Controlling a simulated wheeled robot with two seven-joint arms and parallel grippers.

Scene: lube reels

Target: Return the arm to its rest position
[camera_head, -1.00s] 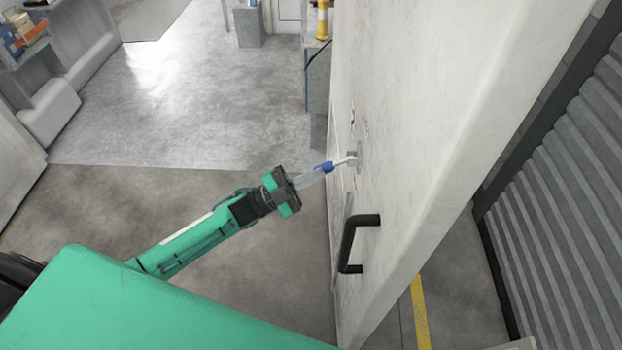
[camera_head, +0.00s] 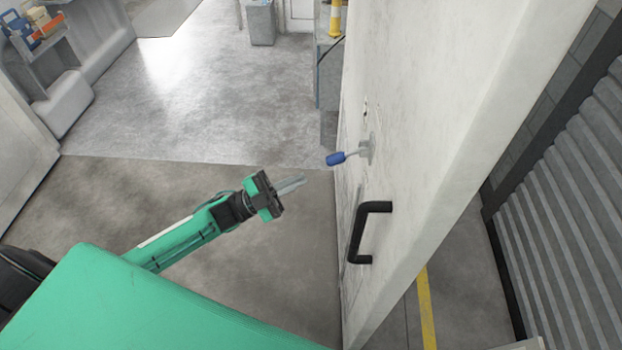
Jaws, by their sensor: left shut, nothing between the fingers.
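My left arm (camera_head: 185,238) is green and black and reaches in from the lower left, over the concrete floor. My left gripper (camera_head: 299,182) is shut and empty, with its pale fingers pointing right toward a white panel. A lever with a blue grip (camera_head: 336,158) sticks out of a round plate on that panel. The fingertips are apart from the lever, below and to its left in the picture. My right gripper is not in view.
The tall white panel (camera_head: 440,120) stands close on the right and has a black handle (camera_head: 366,232). A grey ribbed shutter (camera_head: 560,220) is at the far right. The floor (camera_head: 200,110) on the left is open, with a shelf (camera_head: 45,55) at the far left.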

